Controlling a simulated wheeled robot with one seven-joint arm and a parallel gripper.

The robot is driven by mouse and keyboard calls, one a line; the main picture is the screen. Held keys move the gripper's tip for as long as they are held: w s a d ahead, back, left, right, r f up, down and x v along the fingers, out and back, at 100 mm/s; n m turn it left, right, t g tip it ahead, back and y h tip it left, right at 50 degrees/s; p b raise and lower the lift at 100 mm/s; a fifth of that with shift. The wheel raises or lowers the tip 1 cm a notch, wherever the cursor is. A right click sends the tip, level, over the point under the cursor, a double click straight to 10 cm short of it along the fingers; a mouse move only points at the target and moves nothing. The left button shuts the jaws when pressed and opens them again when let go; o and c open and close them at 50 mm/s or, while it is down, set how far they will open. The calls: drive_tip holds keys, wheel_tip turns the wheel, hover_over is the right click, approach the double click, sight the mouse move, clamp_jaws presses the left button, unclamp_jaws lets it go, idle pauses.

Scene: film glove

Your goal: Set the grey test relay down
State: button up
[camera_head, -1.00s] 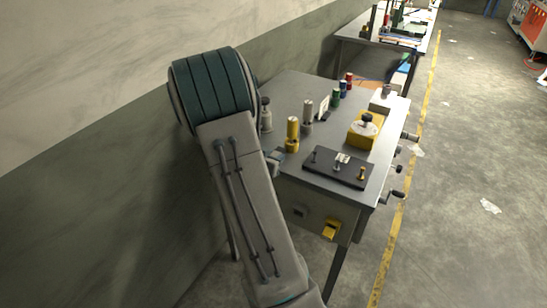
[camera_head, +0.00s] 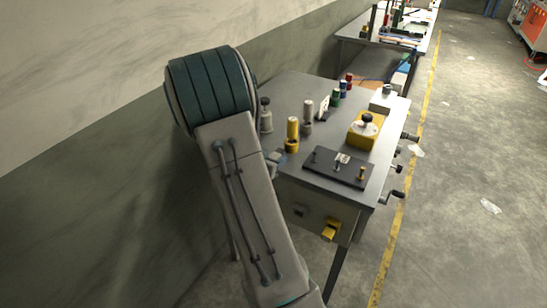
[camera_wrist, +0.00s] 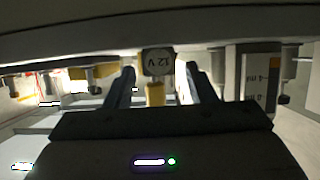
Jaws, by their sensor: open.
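A grey block marked "12 V" (camera_wrist: 158,62), which looks like the test relay, shows upside down in the wrist view. It is between the two fingers of my gripper (camera_wrist: 163,82), with a gap on either side. The fingers are open. The wrist picture is inverted, and the block's base meets the dark band at the top, which looks like the bench surface. A yellow cylinder (camera_wrist: 155,94) shows behind the block. In the head view my gripper (camera_head: 276,160) is partly visible at the bench's left edge; I cannot make out the relay there.
On the grey bench (camera_head: 293,88) stand the yellow cylinder in its cup (camera_head: 292,134), a grey cylinder (camera_head: 307,112), a white card (camera_head: 323,108), several spools, a yellow box with a knob (camera_head: 364,130) and a black plate (camera_head: 340,171). A wall (camera_head: 110,150) runs along the left.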

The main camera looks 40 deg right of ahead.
drive_tip(key=a+r+n+t+y, duration=0.2)
drive_tip(key=a+r+y, duration=0.15)
drive_tip(key=a, duration=0.55)
drive_tip(key=a+r+n+t+y, duration=0.1)
drive_tip(key=a+r+n+y, duration=0.25)
drive_tip(key=a, duration=0.45)
drive_tip(key=a+r+n+t+y, duration=0.2)
drive_tip(key=a+r+y, duration=0.15)
drive_tip(key=a, duration=0.55)
drive_tip(key=s+a+r+n+g+y, duration=0.1)
drive_tip(key=s+n+g, duration=0.5)
drive_tip(key=s, duration=1.3)
drive_tip(key=shift+s+a+r+g+y, duration=0.35)
drive_tip(key=shift+a+g+y, duration=0.05)
drive_tip(key=shift+g+y, duration=0.1)
